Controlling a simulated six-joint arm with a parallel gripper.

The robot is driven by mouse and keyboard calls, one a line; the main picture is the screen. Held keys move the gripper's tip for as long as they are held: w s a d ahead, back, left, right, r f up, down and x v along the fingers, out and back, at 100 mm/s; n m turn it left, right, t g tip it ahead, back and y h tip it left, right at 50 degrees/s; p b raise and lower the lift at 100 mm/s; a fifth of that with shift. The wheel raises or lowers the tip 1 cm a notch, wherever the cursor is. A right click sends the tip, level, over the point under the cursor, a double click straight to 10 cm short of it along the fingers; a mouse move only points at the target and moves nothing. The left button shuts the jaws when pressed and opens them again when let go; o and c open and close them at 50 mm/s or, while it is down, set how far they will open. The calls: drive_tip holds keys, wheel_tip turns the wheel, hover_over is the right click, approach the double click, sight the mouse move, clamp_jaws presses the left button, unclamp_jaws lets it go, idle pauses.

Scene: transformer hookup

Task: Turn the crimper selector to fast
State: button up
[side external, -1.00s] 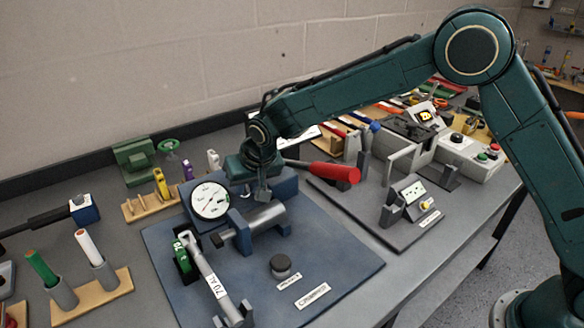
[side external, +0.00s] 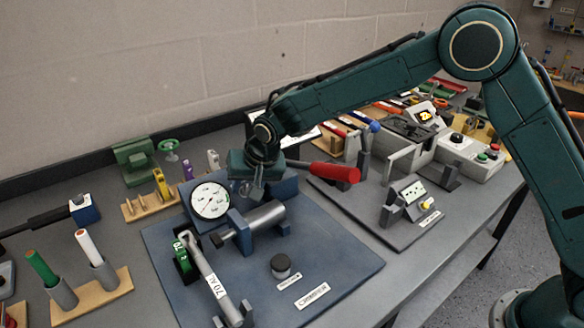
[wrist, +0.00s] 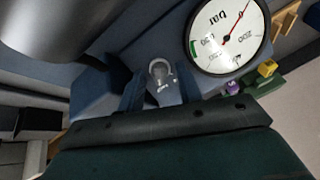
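The crimper is a blue block on a blue baseplate (side external: 340,262), with a round white dial gauge (side external: 210,200) and a grey metal cylinder (side external: 262,216). In the wrist view, a small grey round-ended piece with pale marks, apparently the selector (wrist: 160,78), shows on the blue body beside the gauge (wrist: 228,36). I cannot read its setting. My gripper (side external: 256,188) is low over the crimper's back block. In the wrist view my gripper (wrist: 162,90) has its fingers apart, one on each side of the selector; I cannot tell whether they touch it. The side view hides the selector.
A red-handled lever (side external: 335,172) sticks out right of my gripper. A black knob (side external: 281,266) and a grey bar tool (side external: 212,285) are at the front. A wooden rack (side external: 150,205) stands left. The baseplate's front right is clear.

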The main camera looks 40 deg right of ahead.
drive_tip(key=shift+o, duration=0.2)
drive_tip(key=shift+f, duration=0.1)
drive_tip(key=shift+n, duration=0.5)
drive_tip(key=n, duration=0.3)
drive_tip(key=shift+h, duration=0.4)
drive_tip(key=n, duration=0.4)
drive_tip(key=n+h, duration=0.1)
drive_tip(key=shift+a+n, duration=0.25)
drive_tip(key=shift+n, duration=0.15)
drive_tip(key=shift+s+r, duration=0.15)
drive_tip(key=shift+r, duration=0.2)
drive_tip(key=v, duration=1.3)
drive_tip(key=s+d+r+m, duration=0.1)
drive_tip(key=s+d+r, duration=0.3)
drive_tip(key=s+d, duration=0.2)
drive_tip(key=s+d+r+m, duration=0.1)
drive_tip(key=s+d+r, duration=0.3)
drive_tip(key=d, duration=0.6)
drive_tip(key=shift+s+r+y, duration=0.2)
drive_tip(key=shift+s+y, duration=0.1)
drive_tip(key=shift+s, duration=0.8)
